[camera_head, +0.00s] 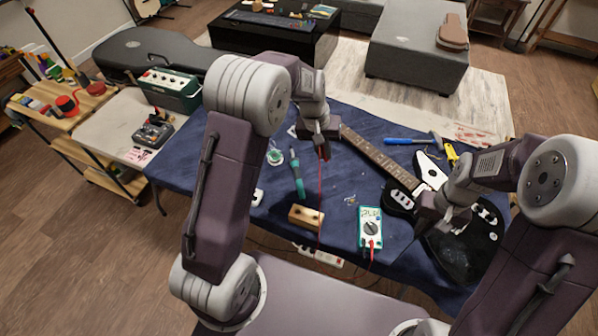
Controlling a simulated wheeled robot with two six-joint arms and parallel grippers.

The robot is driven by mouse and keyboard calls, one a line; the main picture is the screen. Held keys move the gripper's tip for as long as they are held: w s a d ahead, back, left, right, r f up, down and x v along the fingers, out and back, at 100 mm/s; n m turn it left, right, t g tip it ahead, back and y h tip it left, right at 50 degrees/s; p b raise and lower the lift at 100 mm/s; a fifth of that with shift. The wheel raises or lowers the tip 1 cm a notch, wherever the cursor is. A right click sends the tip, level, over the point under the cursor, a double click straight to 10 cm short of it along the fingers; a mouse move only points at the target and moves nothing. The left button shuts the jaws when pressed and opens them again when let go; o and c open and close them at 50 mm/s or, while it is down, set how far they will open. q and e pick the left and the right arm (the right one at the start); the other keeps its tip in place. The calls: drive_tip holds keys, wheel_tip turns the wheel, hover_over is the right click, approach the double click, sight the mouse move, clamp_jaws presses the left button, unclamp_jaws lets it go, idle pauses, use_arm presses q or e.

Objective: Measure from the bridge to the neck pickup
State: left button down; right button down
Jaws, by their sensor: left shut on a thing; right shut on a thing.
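The guitar lies on the blue cloth, its fretted neck (372,156) pointing up and left and its black body (462,258) at the right. A multimeter (370,236) with a teal edge lies left of the body. My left gripper (324,148) is shut on a red probe (326,155), left of the neck and above the cloth; a red lead hangs below it. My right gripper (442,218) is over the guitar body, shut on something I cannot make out. My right arm hides part of the body, and I cannot tell whether the gripper touches the guitar.
A wooden block (306,216), a teal-handled tool (297,174) and a solder spool (275,157) lie left of the multimeter. A blue screwdriver (405,141) and a white pickguard (430,170) lie beyond the neck. A power strip (318,256) is near the front edge.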

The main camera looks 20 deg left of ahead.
use_arm(q)
drive_tip(key=w+d+h, duration=0.1)
drive_tip(key=w+d, duration=0.4)
drive_tip(key=d, duration=0.4)
drive_tip(key=w+d+h, duration=0.1)
drive_tip(key=w+d, duration=0.4)
drive_tip(key=d, duration=0.5)
drive_tip(key=s+d+f+m+t+h, duration=0.1)
drive_tip(key=s+d+f, duration=0.2)
drive_tip(key=d, duration=0.2)
drive_tip(key=s+d+f+m+h, duration=0.1)
drive_tip(key=s+d+f, duration=0.15)
drive_tip(key=d, duration=0.25)
drive_tip(key=shift+w+d+f, duration=0.1)
drive_tip(key=shift+w+f, duration=0.05)
drive_tip(key=shift+f, duration=1.25)
drive_tip(key=shift+w+d+f, duration=0.1)
drive_tip(key=shift+f, duration=1.3)
